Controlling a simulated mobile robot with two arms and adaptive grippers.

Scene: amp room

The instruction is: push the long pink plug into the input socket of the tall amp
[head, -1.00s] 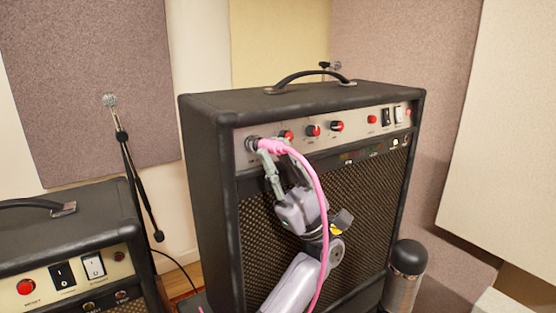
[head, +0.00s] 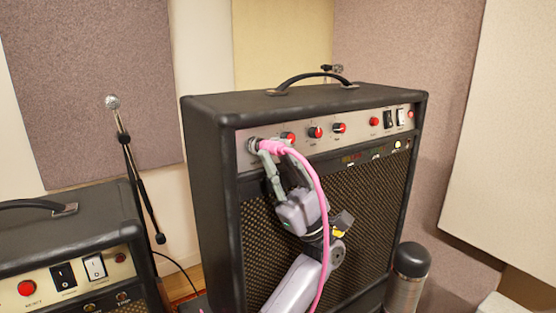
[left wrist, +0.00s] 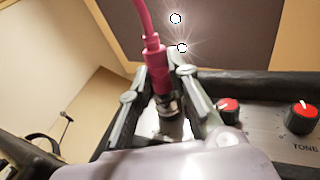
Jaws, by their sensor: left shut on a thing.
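The tall amp (head: 212,180) stands upright in the middle of the head view, with its control panel along the top front. Its input socket (head: 253,145) is at the panel's left end. The long pink plug (head: 271,147) is lined up with the socket, its front end at the socket's ring. My left gripper (head: 263,155) is shut on the plug from below. In the left wrist view the plug's pink body (left wrist: 156,62) and metal collar (left wrist: 168,103) show between the fingers. How deep the tip sits is hidden. My right gripper is not in view.
The pink cable (head: 321,215) hangs down past my left arm. Red knobs (head: 315,132) and switches line the panel to the right. A smaller amp (head: 75,235) stands at lower left, a microphone stand (head: 140,185) behind it. A dark-topped cylinder (head: 408,275) stands at lower right.

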